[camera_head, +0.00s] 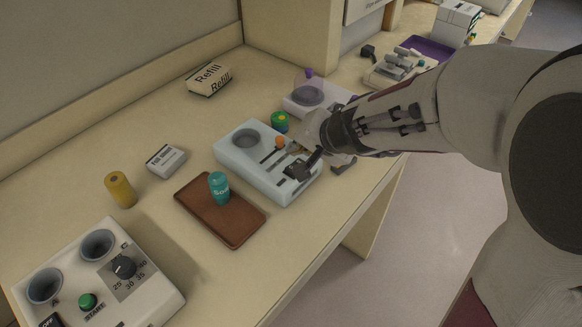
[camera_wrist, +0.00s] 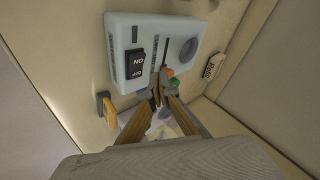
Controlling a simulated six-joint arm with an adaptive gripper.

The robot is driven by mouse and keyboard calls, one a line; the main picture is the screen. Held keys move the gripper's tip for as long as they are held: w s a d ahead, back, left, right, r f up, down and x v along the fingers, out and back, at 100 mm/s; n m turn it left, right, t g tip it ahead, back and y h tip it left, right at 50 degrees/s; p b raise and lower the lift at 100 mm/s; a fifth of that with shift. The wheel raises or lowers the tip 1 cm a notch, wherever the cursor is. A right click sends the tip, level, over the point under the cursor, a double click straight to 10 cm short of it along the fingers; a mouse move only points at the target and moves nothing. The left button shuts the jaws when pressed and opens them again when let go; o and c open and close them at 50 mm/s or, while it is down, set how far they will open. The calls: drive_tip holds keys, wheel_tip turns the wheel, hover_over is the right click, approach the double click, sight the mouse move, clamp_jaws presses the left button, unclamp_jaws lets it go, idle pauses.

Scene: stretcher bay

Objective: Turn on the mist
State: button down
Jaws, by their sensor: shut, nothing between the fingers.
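A pale blue box (camera_head: 232,157) stands on the counter, with a round well (camera_head: 246,138), an orange-knobbed lever (camera_head: 280,142) and slots on top. Its black rocker switch marked ON and OFF shows in the wrist view (camera_wrist: 136,66); which side is pressed I cannot tell. No mist shows, and no label I can read names this box as the mist unit.
A brown tray (camera_head: 238,232) with a teal bottle (camera_head: 218,188) lies left of the box. A control panel (camera_head: 150,297) with a dial is at front left. A green-lidded jar (camera_head: 280,122) and a purple-knobbed device (camera_head: 300,100) stand behind. The counter's front edge is close by.

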sight(294, 161)
drive_tip(key=shift+s+a+f, duration=0.1)
drive_tip(key=shift+a+f, duration=0.05)
drive_tip(key=shift+f, duration=1)
drive_tip(key=shift+s+a+f, duration=0.1)
drive_tip(key=shift+f, duration=0.75)
idle(2.1)
drive_tip(key=shift+r, duration=0.2)
drive_tip(key=shift+r, duration=0.6)
drive_tip(key=shift+r, duration=0.15)
idle(0.4)
drive_tip(key=shift+w+d+r, duration=0.1)
drive_tip(key=shift+d+r, duration=0.05)
drive_tip(key=shift+r, duration=0.6)
drive_tip(key=shift+w+d+r, duration=0.1)
drive_tip(key=shift+w+r, duration=0.05)
drive_tip(key=shift+r, duration=0.65)
drive_tip(key=shift+w+d+r, duration=0.1)
drive_tip(key=shift+d+r, duration=0.05)
drive_tip(key=shift+r, duration=0.6)
